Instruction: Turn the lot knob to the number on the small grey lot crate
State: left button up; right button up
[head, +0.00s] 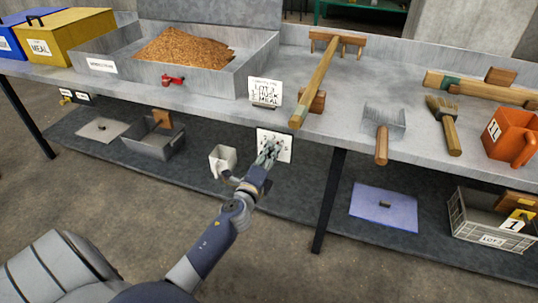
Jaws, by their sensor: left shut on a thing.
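The small grey lot crate (465,221) stands on the lower shelf at the far right. A white square dial plate (287,137) with dark marks hangs below the bench's front edge. My left gripper (269,151) is in front of this plate, shut on the lot knob at its middle. The gripper hides the knob, and I cannot read where it points. My right gripper is not in view.
A white mug-like container (222,161) sits just left of my gripper. A table leg (327,203) stands to the right. On the bench are a husk tray (92,55), a "LOT 2 HUSK MEAL" card (264,92), a wooden rake (318,80) and an orange jug (513,136).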

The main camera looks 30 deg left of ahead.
pick_arm(q)
jog(key=shift+m, duration=1.3)
jog(key=o, duration=1)
jog(key=shift+o, duration=0.2)
jog(key=v, duration=1.2)
